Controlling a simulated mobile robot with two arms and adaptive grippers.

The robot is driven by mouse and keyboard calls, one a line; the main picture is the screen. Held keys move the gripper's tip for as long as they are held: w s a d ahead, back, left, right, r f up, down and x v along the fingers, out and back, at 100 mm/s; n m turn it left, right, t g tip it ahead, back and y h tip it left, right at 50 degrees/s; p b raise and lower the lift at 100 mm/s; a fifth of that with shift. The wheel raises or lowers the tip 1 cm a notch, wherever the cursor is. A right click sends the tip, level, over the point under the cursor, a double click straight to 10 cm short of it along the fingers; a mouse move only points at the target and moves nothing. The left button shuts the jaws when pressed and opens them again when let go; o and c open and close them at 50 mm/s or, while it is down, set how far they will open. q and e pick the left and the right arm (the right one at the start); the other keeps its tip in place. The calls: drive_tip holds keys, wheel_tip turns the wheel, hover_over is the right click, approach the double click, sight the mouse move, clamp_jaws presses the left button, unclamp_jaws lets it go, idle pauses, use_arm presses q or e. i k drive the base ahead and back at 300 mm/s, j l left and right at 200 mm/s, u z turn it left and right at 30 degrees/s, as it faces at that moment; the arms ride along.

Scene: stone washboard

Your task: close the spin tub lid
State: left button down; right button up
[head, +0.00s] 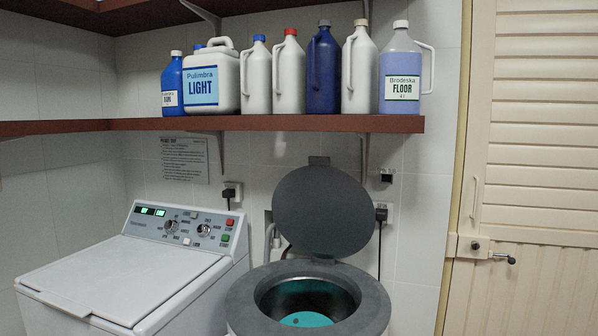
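The spin tub (368,312) stands at the lower middle of the head view, with a dark grey round rim and an open mouth. Its round dark grey lid (327,212) is open and stands upright at the back of the tub, close to the wall. Teal water or a teal surface (306,319) shows inside the opening. Neither of my grippers shows in this view.
A white washing machine (120,278) with a control panel stands left of the tub, its top shut. A reddish-brown shelf (270,123) with several bottles (290,78) runs above the lid. A closed cream door (540,160) is at the right.

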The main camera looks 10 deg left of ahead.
sight(324, 213)
drive_tip(key=i+l+u, duration=0.15)
drive_tip(key=l+u, duration=0.15)
drive_tip(key=i+l+u, duration=0.1)
drive_tip(key=l+u, duration=0.25)
drive_tip(key=i+l+u, duration=0.1)
drive_tip(key=l+u, duration=0.2)
